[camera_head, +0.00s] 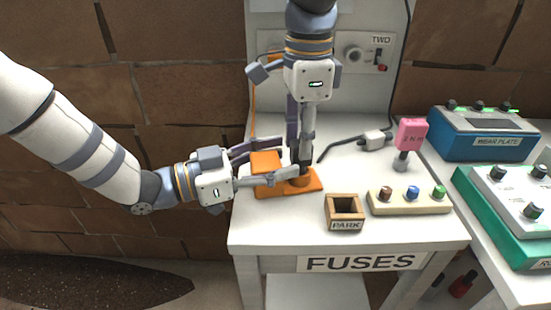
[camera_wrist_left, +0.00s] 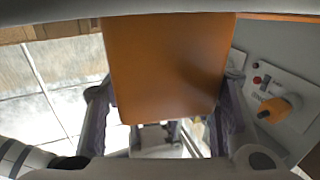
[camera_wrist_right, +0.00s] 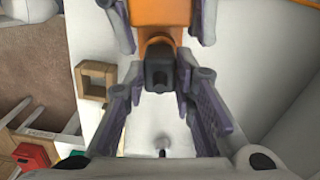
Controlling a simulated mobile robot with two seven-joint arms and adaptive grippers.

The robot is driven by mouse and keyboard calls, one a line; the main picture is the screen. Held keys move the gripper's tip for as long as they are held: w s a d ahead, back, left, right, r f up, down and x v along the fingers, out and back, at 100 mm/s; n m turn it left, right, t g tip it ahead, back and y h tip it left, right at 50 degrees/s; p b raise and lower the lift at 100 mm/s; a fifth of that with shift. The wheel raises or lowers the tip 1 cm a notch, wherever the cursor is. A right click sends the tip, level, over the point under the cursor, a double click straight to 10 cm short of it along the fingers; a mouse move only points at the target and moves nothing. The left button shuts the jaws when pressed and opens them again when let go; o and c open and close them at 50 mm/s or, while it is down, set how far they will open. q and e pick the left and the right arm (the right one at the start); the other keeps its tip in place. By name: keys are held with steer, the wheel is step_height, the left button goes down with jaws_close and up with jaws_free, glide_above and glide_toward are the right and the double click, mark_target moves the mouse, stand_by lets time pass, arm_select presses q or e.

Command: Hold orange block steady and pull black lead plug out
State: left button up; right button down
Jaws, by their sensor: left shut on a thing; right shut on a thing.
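The orange block (camera_head: 265,164) sits at the left of the white table, with a low orange base reaching right. My left gripper (camera_head: 262,165) is shut on the block from the left; the block's orange face (camera_wrist_left: 165,60) fills the middle of the left wrist view between the fingers. My right gripper (camera_head: 301,160) comes down from above and is shut on the black lead plug (camera_wrist_right: 160,72), which shows between its fingers next to the orange block's round socket (camera_wrist_right: 157,45). In the head view the plug is mostly hidden by the fingers.
A small wooden box marked PARK (camera_head: 345,213) stands right of the block. A tray with coloured knobs (camera_head: 409,201), a pink tag on a stand (camera_head: 411,135) and a grey cable connector (camera_head: 375,140) are further right. The white table's front (camera_head: 270,232) is clear.

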steer(key=shift+r, duration=0.2)
stand_by(0.3)
steer(key=shift+r, duration=1.3)
steer(key=shift+r, duration=1.5)
arm_select(q)
steer(key=o, duration=1.6)
steer(key=shift+c, duration=0.2)
steer(key=shift+a, duration=0.1)
